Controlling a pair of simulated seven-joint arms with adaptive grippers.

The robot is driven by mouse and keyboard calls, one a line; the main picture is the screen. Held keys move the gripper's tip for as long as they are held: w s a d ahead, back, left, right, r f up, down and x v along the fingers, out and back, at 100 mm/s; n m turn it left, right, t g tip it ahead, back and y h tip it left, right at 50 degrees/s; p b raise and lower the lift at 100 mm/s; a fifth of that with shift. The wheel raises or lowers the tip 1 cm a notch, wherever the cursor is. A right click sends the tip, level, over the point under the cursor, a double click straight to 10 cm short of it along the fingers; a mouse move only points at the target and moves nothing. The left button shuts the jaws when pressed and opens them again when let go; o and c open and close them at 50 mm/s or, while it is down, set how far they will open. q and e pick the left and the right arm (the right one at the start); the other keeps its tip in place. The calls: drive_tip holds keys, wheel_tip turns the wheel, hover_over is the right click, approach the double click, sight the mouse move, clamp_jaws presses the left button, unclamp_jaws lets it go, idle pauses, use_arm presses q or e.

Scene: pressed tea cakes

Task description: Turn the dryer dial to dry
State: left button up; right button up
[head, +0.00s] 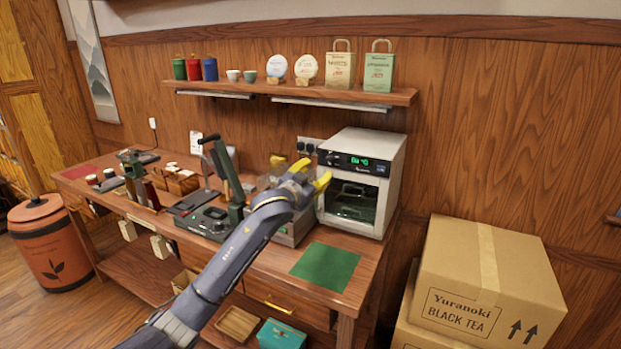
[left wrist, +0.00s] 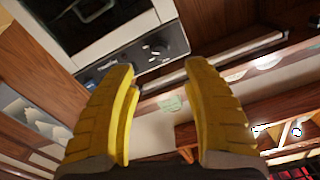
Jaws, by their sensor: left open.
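The white dryer (head: 396,163) stands at the right end of the workbench, its glass door closed. Its dark control panel (head: 376,170) runs above the door with a lit green display (head: 361,162). The dial (head: 332,159) seems to sit at the panel's left end; its setting is too small to read. In the left wrist view the panel (left wrist: 123,62) appears rotated, with light knob marks just beyond the fingertips. My left gripper (head: 312,172) is open and empty, in front of the dryer's upper left front. It also shows in the left wrist view (left wrist: 160,67). My right gripper is out of view.
A black lever press (head: 222,180) stands left of my left arm. A green mat (head: 325,266) lies on the bench in front of the dryer. A shelf (head: 400,97) with cups and bags hangs above. Cardboard boxes (head: 490,280) stand at the right.

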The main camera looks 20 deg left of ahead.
use_arm(q)
drive_tip(key=shift+s+a, duration=0.2)
drive_tip(key=shift+s, duration=1.4)
